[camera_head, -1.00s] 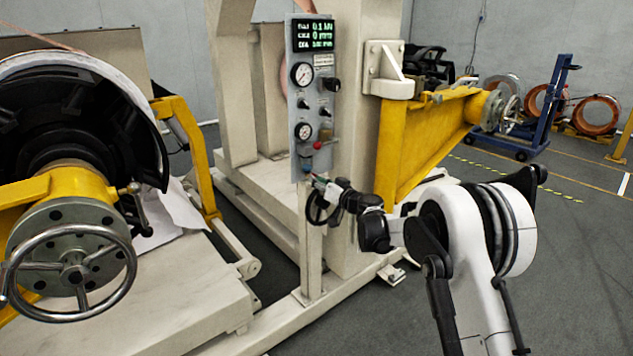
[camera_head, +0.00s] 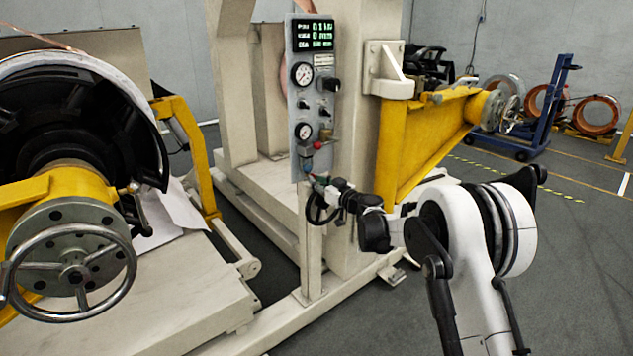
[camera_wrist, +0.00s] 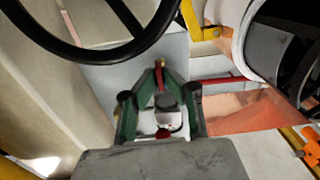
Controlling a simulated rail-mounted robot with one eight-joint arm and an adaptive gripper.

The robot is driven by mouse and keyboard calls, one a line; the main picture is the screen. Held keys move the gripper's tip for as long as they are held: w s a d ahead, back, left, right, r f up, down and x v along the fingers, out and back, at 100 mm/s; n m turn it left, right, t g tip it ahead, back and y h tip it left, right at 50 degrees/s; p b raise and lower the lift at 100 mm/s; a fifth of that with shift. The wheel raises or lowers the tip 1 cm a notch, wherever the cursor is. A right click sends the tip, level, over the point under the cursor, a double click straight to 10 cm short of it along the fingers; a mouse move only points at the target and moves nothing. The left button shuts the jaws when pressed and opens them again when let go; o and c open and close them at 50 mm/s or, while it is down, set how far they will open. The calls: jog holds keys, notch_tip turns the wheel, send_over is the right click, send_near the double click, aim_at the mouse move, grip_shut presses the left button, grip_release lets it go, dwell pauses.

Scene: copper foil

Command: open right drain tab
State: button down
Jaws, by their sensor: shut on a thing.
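My gripper (camera_head: 317,182) is at the bottom end of the grey control panel (camera_head: 301,100), just below the blue fitting (camera_head: 307,166) there. In the wrist view my gripper (camera_wrist: 161,72) has its green fingers drawn together at the tips. A small red piece (camera_wrist: 160,84) shows between the tips, with a brass-coloured end (camera_wrist: 160,62) beyond it. The gripper is shut on this piece, which looks like the drain tab. I cannot tell from the pictures whether it is the right one. A pale rounded part with red on it (camera_wrist: 165,122) shows between the fingers and hides some detail.
A black handwheel (camera_head: 318,207) sits close beside my gripper; its rim (camera_wrist: 90,50) also crosses the wrist view. A red bar (camera_wrist: 218,80) lies right of the fingers. A yellow beam (camera_head: 425,140) stands right of the panel. Open floor (camera_head: 580,250) lies at the right.

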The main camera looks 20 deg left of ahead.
jog(key=c, duration=1.9)
grip_release()
jog(key=v, duration=1.2)
